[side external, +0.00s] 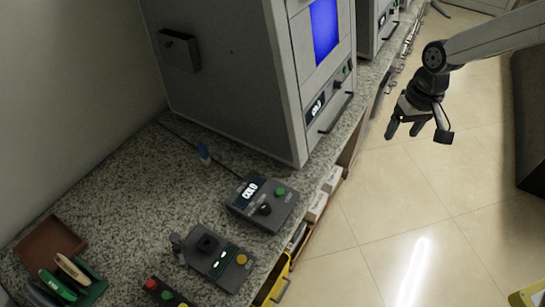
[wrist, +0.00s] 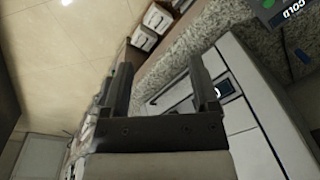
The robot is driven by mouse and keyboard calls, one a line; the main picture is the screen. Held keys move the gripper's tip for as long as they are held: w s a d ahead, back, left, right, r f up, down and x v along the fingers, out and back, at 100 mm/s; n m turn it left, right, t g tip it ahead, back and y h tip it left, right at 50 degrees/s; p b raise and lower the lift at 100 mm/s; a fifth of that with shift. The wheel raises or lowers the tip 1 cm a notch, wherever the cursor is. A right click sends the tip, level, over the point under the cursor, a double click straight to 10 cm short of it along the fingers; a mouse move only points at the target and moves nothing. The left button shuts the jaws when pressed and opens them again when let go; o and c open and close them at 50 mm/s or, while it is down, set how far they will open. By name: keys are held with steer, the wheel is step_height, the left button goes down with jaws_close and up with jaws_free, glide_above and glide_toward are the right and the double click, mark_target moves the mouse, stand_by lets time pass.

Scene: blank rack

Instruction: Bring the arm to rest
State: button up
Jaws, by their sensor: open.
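My gripper (side external: 405,130) hangs at the end of my arm at the upper right of the side external view, out over the tiled floor and clear of the bench. Its fingers point downward and are apart. In the wrist view my gripper (wrist: 163,90) shows two dark fingers spread with a gap between them. Nothing is held between them, and neither finger appears to touch anything.
A granite bench (side external: 130,200) runs along the left, carrying a large grey cabinet (side external: 230,80) with a blue window. A control box (side external: 262,203), a joystick box (side external: 213,255) and a green tool holder (side external: 88,290) stand on it. The tiled floor (side external: 370,220) is open.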

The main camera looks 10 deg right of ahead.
steer(key=s+d+t, duration=0.2)
steer(key=s+d, duration=0.7)
steer(key=s, duration=0.4)
steer(key=shift+s+f+h, duration=0.15)
steer(key=shift+s+h, duration=0.15)
steer(key=shift+s, duration=0.1)
steer(key=shift+d, duration=0.1)
